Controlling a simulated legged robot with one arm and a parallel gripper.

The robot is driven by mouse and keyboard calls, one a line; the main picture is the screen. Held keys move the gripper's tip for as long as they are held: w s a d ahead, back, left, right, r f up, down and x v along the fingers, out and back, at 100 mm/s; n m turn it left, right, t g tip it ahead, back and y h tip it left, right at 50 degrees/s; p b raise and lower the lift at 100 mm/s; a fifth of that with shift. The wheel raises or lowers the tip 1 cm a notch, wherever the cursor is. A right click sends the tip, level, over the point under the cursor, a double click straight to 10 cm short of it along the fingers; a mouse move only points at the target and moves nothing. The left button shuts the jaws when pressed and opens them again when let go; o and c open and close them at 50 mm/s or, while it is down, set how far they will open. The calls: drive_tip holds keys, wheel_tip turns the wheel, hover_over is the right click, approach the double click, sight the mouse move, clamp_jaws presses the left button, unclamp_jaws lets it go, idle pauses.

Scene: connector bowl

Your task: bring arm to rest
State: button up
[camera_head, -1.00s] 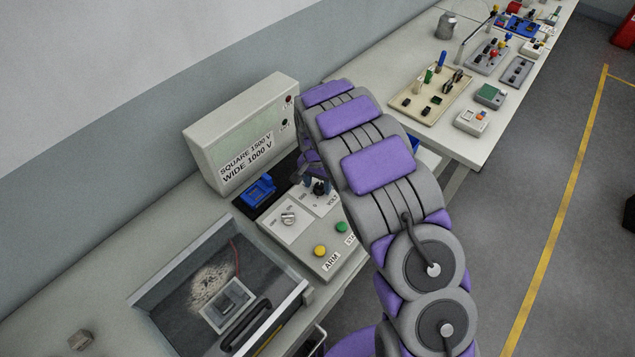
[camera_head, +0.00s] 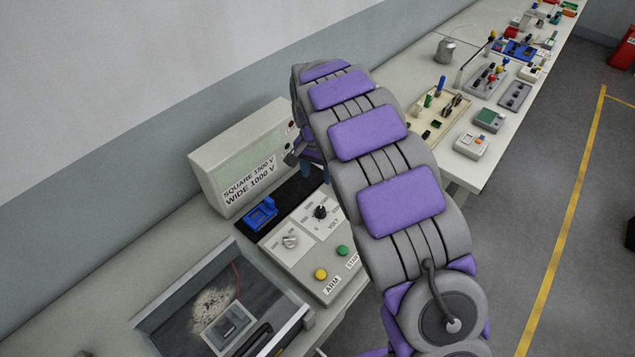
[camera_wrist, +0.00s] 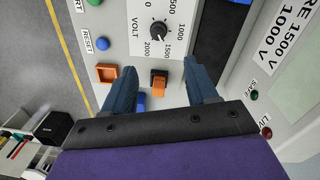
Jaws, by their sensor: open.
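My arm, grey with purple pads, reaches across the head view from the lower right to the bench. In the wrist view my gripper (camera_wrist: 155,85) has its two dark blue fingers spread apart, with nothing held between them. Beyond the fingers is the control panel (camera_wrist: 115,25) with a black VOLT dial (camera_wrist: 158,30). A small orange-and-black part (camera_wrist: 159,79) shows in the gap between the fingers, apart from the fingers as far as I can see. In the head view most of the gripper is hidden behind the arm.
The sign box (camera_head: 225,150) stands behind the panel. A blue connector (camera_head: 261,214) lies on a black strip. The panel carries yellow (camera_head: 321,274) and green (camera_head: 342,251) buttons. An open test chamber (camera_head: 300,318) is at the lower left.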

drive_tip(key=shift+r, duration=0.9)
drive_tip(key=s+d+r, duration=0.9)
drive_tip(key=s+d, duration=0.4)
drive_tip(key=s, duration=0.2)
drive_tip(key=s+d+n, duration=0.2)
drive_tip(key=s, duration=1)
drive_tip(key=s+d+n+g+b, duration=0.1)
drive_tip(key=s+d+n, duration=0.1)
drive_tip(key=s, duration=1.1)
drive_tip(key=shift+s+d+f+n+g+y, duration=0.25)
drive_tip(key=shift+s+f+n+g+y, duration=0.05)
drive_tip(key=shift+f, duration=0.05)
